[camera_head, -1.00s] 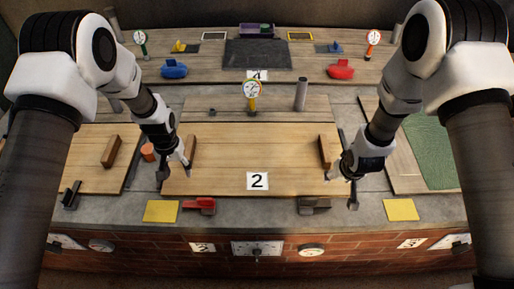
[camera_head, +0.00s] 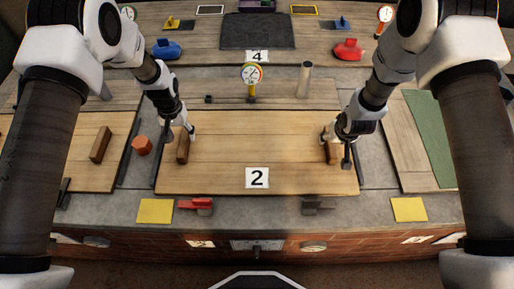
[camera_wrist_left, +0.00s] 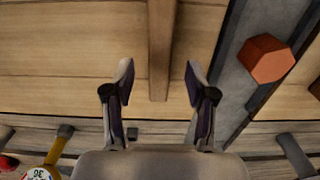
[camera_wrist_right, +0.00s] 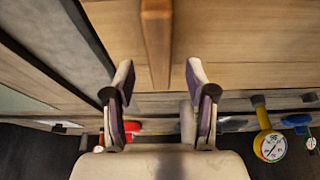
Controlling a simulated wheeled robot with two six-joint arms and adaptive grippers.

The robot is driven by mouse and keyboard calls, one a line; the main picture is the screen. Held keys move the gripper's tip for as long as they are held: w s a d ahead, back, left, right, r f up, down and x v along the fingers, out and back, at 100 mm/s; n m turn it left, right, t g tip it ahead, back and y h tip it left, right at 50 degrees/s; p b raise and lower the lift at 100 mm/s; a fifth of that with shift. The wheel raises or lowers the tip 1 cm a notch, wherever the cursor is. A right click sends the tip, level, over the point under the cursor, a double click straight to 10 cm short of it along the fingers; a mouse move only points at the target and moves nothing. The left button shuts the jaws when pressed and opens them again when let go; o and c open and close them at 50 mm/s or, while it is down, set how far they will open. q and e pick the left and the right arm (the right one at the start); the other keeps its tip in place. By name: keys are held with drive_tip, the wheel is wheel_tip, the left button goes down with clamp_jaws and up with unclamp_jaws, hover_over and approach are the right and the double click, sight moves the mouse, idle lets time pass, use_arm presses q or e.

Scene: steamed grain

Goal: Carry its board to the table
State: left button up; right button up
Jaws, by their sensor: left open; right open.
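The wooden board (camera_head: 225,150) with a "2" card lies flat on the grey counter in the middle of the head view. It has a wooden bar handle near each end. My left gripper (camera_head: 180,135) is open above the left handle (camera_head: 183,150); in the left wrist view that handle (camera_wrist_left: 161,45) lies between the fingers' lines, apart from both. My right gripper (camera_head: 336,137) is open at the right handle (camera_head: 333,154) and partly hides it; in the right wrist view the handle (camera_wrist_right: 157,45) shows between the fingertips, with a gap on each side.
An orange hexagonal block (camera_head: 142,145) sits left of the board. A dial gauge (camera_head: 252,75) and a grey cylinder (camera_head: 304,79) stand behind it. Red (camera_head: 197,204) and grey (camera_head: 318,205) clamps and yellow pads (camera_head: 155,211) line the front edge. Other boards lie on both sides.

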sight(183, 141)
use_arm(q)
wheel_tip(183, 141, down, 3)
drive_tip(key=shift+s+r, duration=0.1)
drive_tip(key=shift+r, duration=0.1)
use_arm(e)
drive_tip(key=x, duration=0.2)
drive_tip(key=shift+w+f, duration=0.1)
drive_tip(key=shift+f, duration=0.15)
use_arm(q)
drive_tip(key=shift+f, duration=0.65)
use_arm(e)
drive_tip(key=shift+w+f, duration=0.3)
drive_tip(key=shift+f, duration=0.3)
use_arm(q)
drive_tip(key=shift+r, duration=0.1)
drive_tip(key=shift+c, duration=0.3)
use_arm(e)
drive_tip(key=shift+s, duration=0.1)
drive_tip(key=shift+c, duration=0.3)
use_arm(q)
clamp_jaws()
use_arm(e)
drive_tip(key=shift+r, duration=0.1)
clamp_jaws()
use_arm(q)
drive_tip(key=shift+r, duration=0.1)
use_arm(e)
drive_tip(key=shift+r, duration=0.1)
